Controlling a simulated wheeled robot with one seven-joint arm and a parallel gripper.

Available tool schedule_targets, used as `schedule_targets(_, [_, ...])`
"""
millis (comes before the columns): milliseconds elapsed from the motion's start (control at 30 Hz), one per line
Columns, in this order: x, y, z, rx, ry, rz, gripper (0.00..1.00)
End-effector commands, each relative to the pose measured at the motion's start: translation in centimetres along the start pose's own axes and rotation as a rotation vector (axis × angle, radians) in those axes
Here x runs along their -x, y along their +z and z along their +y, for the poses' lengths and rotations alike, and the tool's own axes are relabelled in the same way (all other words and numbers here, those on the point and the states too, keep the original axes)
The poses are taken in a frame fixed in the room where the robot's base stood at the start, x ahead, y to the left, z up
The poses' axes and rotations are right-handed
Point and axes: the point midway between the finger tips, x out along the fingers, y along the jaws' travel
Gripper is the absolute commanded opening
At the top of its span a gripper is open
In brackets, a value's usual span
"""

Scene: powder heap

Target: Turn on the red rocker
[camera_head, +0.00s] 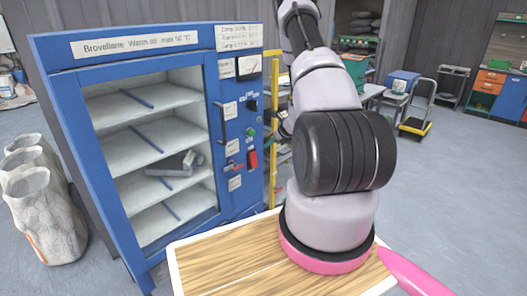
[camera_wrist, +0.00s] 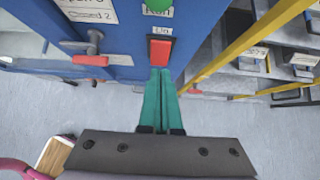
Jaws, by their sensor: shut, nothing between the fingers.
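The red rocker (camera_head: 252,160) sits low on the blue control panel at the right of the cabinet front. In the wrist view the red rocker (camera_wrist: 159,50) is in a dark frame below a small white label. My gripper (camera_wrist: 161,71) has two teal fingers pressed together with nothing between them. The fingertips are at the lower edge of the rocker; I cannot tell whether they touch it. In the head view my gripper is hidden behind my arm. I cannot tell the rocker's switch position.
The blue cabinet (camera_head: 68,62) has a glazed front with shelves and a dark grey object (camera_head: 172,165) inside. A red-handled lever (camera_wrist: 92,59) is left of the rocker, and a green button (camera_wrist: 159,6) is above. A yellow rail (camera_wrist: 250,38) stands at the right.

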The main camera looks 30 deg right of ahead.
Motion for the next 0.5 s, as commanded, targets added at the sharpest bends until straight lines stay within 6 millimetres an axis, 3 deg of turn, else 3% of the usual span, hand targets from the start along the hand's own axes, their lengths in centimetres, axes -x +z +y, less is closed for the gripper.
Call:
schedule_targets(200, [3.1,0.5,0.0,-0.001,-0.001,0.000,0.00])
schedule_targets(500, [3.9,0.6,0.0,0.000,0.000,0.001,0.00])
